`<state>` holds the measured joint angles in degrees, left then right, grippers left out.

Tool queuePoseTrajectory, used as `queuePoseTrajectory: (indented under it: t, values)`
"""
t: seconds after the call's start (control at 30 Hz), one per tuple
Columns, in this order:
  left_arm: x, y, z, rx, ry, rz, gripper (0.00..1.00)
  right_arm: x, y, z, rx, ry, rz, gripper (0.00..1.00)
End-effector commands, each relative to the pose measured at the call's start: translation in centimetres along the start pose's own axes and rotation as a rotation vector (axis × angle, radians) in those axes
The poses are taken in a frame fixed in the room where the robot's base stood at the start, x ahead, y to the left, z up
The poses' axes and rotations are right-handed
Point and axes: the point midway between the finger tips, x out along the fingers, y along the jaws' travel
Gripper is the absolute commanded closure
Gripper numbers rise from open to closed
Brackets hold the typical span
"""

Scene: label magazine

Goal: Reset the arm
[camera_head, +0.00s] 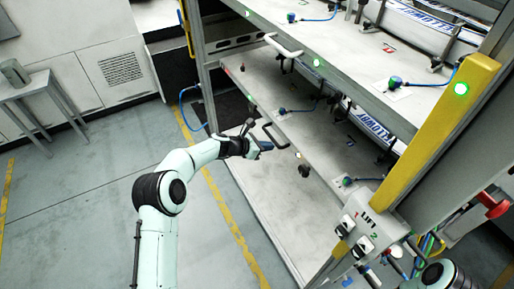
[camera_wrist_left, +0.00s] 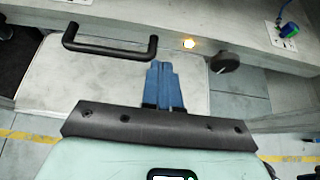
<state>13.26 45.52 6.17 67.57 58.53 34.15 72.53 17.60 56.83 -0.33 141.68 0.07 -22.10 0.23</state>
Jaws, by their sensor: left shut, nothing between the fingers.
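My left arm comes in from the lower left in the head view. Its gripper (camera_head: 264,146) is in front of the lower shelf edge of the label magazine. In the left wrist view the blue fingers (camera_wrist_left: 163,82) are together with nothing between them. A black bar handle (camera_wrist_left: 110,50) is ahead and to the left of the fingertips, apart from them. The same handle shows just beyond the gripper in the head view (camera_head: 274,134). A dark round knob (camera_wrist_left: 225,62) is to the right of the fingers. My right gripper is not in view.
The magazine's lower shelf (camera_head: 262,85) and upper shelf (camera_head: 345,60) stand close to the arm. A yellow post (camera_head: 445,115) and a switch box (camera_head: 360,225) are on the right. A grey side table (camera_head: 38,85) is far left. The floor left of the arm is clear.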

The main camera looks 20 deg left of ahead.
Motion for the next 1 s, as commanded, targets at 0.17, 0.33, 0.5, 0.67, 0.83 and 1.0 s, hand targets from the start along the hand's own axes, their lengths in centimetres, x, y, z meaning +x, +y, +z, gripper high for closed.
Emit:
queuePoseTrajectory:
  t: [0.17,0.33,0.5,0.67,0.83,1.0]
  values:
    - [-3.1,0.1,0.1,0.001,-0.001,0.002,1.00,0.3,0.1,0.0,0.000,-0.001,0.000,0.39]
    - [-4.3,0.1,0.0,0.001,0.000,0.001,1.00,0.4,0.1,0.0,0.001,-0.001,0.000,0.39]
    - [-4.5,0.0,0.0,0.001,0.001,0.000,1.00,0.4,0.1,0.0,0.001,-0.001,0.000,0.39]
    - [-3.8,-1.0,-2.5,0.042,0.061,-0.012,1.00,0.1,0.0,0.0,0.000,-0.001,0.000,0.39]
    - [-2.5,-5.5,-11.7,0.241,0.279,-0.091,1.00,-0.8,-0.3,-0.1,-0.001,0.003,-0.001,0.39]
    - [-3.7,-12.9,-22.5,0.583,0.500,-0.286,1.00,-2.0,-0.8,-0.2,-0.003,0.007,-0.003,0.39]
